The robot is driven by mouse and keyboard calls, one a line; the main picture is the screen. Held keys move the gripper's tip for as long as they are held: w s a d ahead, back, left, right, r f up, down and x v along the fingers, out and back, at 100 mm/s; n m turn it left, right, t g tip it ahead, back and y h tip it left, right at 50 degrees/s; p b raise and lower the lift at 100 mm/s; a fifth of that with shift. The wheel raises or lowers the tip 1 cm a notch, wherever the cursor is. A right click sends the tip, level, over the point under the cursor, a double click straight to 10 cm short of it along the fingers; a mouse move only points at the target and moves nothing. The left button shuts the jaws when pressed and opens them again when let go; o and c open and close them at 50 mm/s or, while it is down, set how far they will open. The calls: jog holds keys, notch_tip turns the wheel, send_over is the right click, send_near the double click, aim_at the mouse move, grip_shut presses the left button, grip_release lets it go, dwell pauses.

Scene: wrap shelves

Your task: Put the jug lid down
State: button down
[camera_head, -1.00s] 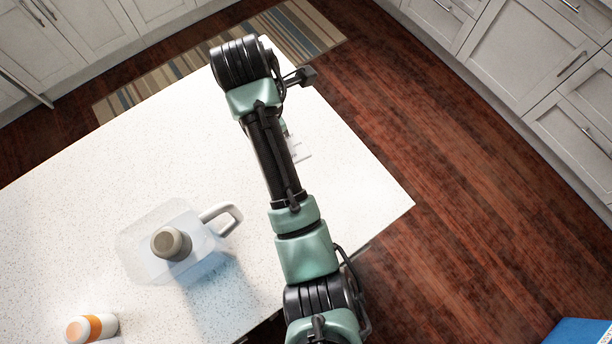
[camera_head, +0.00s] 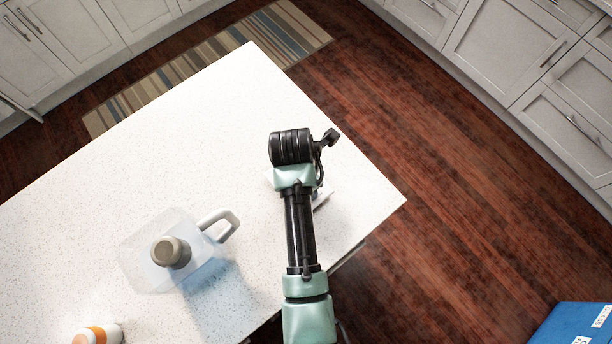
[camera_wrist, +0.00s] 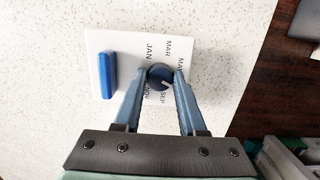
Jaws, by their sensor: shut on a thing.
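The jug lid (camera_wrist: 103,42) is a white square plate with a blue bar (camera_wrist: 107,75) and a dark blue round dial (camera_wrist: 160,77) ringed by month names. My gripper (camera_wrist: 161,73) is shut on the dial, one finger on each side. In the head view only a white edge of the lid (camera_head: 322,196) shows beside my arm, which hides the fingers. The lid is over the right part of the white countertop; I cannot tell whether it touches it. The clear jug (camera_head: 143,252) stands lidless at the left, with a grey-brown cylinder (camera_head: 170,252) in it and a handle at right.
The counter's middle and far part are clear. Its right edge drops to the wooden floor (camera_head: 450,240). A blue box (camera_head: 575,325) is at the lower right.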

jog(key=shift+f, duration=0.85)
jog(key=shift+f, duration=0.15)
jog(key=shift+c, duration=2.4)
grip_release()
